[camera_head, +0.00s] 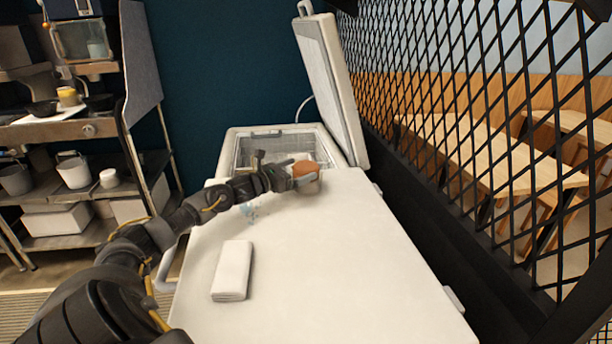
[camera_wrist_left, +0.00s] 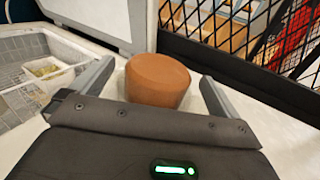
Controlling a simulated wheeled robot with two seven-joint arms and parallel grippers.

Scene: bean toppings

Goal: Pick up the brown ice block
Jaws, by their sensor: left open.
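The brown ice block (camera_head: 305,169) is a short round cylinder on the white freezer top (camera_head: 330,250), near the open compartment. It also shows in the left wrist view (camera_wrist_left: 157,80), upright between my two finger pads. My left gripper (camera_head: 306,177) reaches it from the left and is open around it. In the left wrist view there is a gap between the block and the right finger; the left finger is close to its side. My right gripper is not in view.
The open freezer compartment (camera_head: 240,152) lies just behind the block, with its raised lid (camera_head: 330,80) at the back. A white folded cloth or box (camera_head: 232,270) lies on the near top. A black mesh partition (camera_head: 470,130) runs along the right. Shelves (camera_head: 70,130) stand at left.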

